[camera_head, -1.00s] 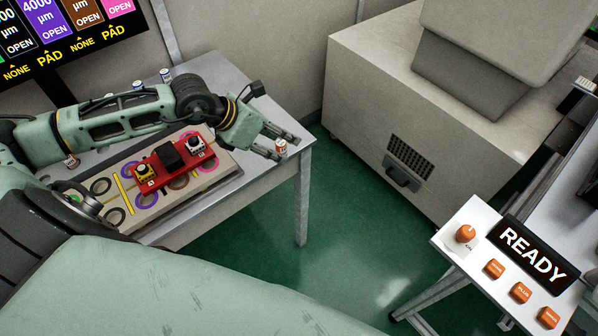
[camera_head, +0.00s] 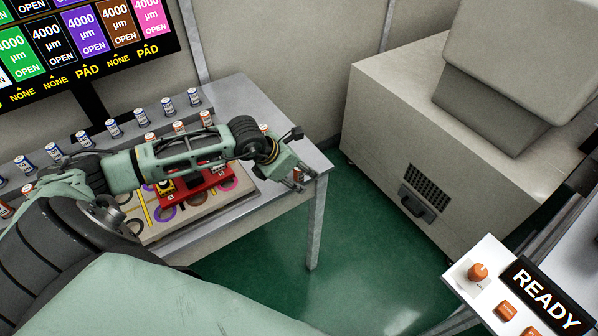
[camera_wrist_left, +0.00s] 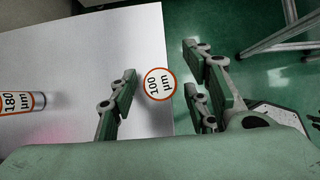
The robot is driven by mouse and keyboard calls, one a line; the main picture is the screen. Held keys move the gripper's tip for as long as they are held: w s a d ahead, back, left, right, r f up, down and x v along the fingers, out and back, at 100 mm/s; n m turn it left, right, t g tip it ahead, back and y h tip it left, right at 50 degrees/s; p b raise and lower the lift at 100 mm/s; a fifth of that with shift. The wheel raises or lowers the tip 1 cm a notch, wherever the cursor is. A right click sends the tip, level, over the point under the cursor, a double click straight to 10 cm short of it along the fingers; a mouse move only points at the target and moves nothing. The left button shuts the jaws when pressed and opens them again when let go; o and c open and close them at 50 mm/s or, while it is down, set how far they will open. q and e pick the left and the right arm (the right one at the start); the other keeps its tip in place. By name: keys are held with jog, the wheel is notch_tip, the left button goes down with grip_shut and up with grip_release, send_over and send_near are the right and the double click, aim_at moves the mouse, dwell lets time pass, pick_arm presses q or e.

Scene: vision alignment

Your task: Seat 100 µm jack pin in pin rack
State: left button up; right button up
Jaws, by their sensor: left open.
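The 100 µm jack pin (camera_wrist_left: 160,84), a small white cylinder with an orange-ringed top, stands near the table's right end. My left gripper (camera_wrist_left: 158,97) is open, with one finger on each side of it; I cannot tell whether either touches it. In the head view my left gripper (camera_head: 293,182) is over the same table corner, and the pin (camera_head: 298,173) is partly hidden by the fingers. Several similar pins (camera_head: 167,104) stand in a row along the back of the table, apparently on the rack. My right gripper is not in view.
A 180 µm pin (camera_wrist_left: 20,102) is left of the fingers. A red fixture (camera_head: 200,188) sits on a board with coloured rings (camera_head: 160,226), partly behind my arm. A screen (camera_head: 85,45) hangs behind; a READY panel (camera_head: 545,297) is at lower right. The table edge (camera_head: 322,172) is close.

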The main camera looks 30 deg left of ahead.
pick_arm(q)
jog(key=c, duration=0.3)
grip_shut()
jog(key=shift+r, duration=0.1)
